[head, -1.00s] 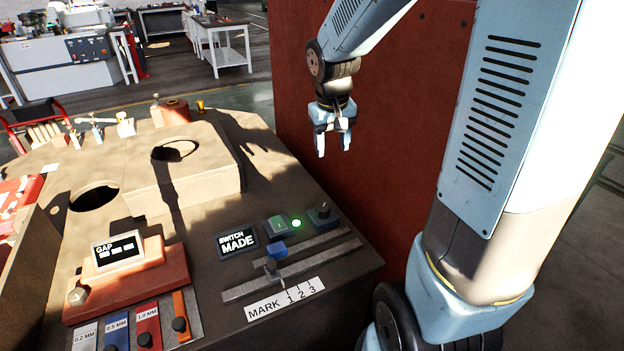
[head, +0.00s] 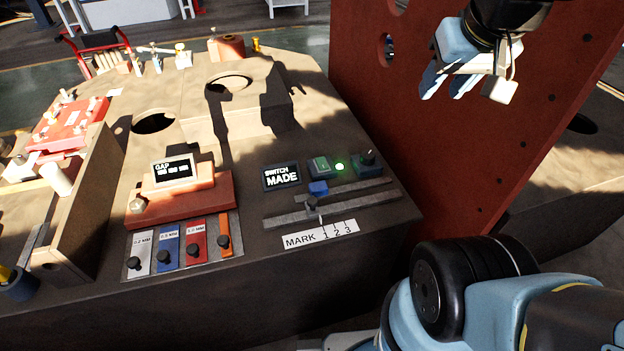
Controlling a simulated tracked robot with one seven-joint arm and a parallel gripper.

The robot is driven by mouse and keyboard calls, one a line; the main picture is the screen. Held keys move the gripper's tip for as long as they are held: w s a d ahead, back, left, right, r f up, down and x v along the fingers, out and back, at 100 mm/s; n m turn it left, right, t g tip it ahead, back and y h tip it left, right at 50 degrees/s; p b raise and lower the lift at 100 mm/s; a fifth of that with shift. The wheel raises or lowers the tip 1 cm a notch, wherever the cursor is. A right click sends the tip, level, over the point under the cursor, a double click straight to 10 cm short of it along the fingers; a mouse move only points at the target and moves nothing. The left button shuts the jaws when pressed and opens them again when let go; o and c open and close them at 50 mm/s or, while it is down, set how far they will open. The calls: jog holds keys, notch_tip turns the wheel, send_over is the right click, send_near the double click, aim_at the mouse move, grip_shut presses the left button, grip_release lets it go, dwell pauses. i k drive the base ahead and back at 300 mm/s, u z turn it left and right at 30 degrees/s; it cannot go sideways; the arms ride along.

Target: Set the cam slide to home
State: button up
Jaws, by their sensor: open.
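The cam slide is a small block with a dark knob (head: 313,207) on a grey rail (head: 345,204) near the front right of the machine top. A blue block (head: 318,188) sits just behind it on a second rail. The knob stands left of the scale plate's numbers, above the end of the word MARK (head: 320,235). A display (head: 281,177) reads SWITCH MADE, and a green lamp (head: 339,167) is lit to its right. My gripper (head: 466,90) is open and empty, high at the upper right in front of the red panel, well apart from the slide.
The red upright panel (head: 440,150) borders the machine on the right. A GAP display (head: 173,172) stands on a red block, with several labelled gauges (head: 195,243) in front. A dark knob box (head: 369,162) sits behind the rails. Space above the rails is free.

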aim_at(311, 205)
jog(key=z, duration=0.25)
jog(key=k, duration=0.85)
jog(key=z, duration=0.4)
